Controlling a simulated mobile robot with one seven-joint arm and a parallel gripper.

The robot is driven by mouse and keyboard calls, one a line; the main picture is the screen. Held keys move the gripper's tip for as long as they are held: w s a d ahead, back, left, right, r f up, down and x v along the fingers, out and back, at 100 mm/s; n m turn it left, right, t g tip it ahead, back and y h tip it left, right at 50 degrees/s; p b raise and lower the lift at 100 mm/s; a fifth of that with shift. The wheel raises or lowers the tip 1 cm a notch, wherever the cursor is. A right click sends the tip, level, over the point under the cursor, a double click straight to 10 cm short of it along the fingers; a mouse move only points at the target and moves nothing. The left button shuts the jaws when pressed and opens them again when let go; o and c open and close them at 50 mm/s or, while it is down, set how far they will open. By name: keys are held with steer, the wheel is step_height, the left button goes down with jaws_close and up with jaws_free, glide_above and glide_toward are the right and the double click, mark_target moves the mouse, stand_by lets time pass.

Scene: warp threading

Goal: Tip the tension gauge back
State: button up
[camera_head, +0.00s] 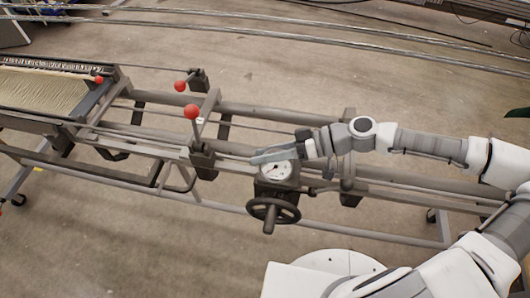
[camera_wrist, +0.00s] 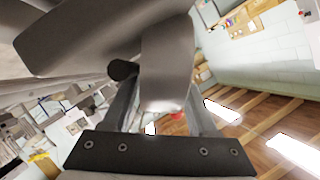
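The tension gauge (camera_head: 277,170) has a round white dial with a dark needle and sits in a dark grey housing on the frame's rails, above a handwheel (camera_head: 273,212). My gripper (camera_head: 262,158) reaches in from the right, low across the upper edge of the dial, covering part of it. In the wrist view my gripper's two fingers (camera_wrist: 165,105) stand apart, with a large grey metal part (camera_wrist: 168,65) in front of and between them. That part hides the fingertips, so contact is not clear. The dial face does not show in the wrist view.
Two red-knobbed levers (camera_head: 193,112) (camera_head: 180,87) stand left of the gauge. A warp bed (camera_head: 45,92) with pale threads lies at the far left. Long rails run left and right of the gauge.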

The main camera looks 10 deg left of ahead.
jaws_close()
steer(key=shift+w+r+m+g+p, duration=0.3)
steer(key=shift+m+g+p, duration=0.2)
steer(key=shift+m+p, duration=0.25)
steer(key=shift+w+f+m+g+y, duration=0.1)
steer(key=shift+w+m+g+y, duration=0.15)
steer(key=shift+m, duration=0.4)
steer(key=shift+w+f+m+g+y, duration=0.15)
steer(key=shift+m+g, duration=0.1)
steer(key=shift+m, duration=0.35)
steer(key=shift+r, duration=0.1)
steer(key=shift+o, duration=1.2)
jaws_free()
steer(key=shift+w+d, duration=0.1)
steer(key=v, duration=1.7)
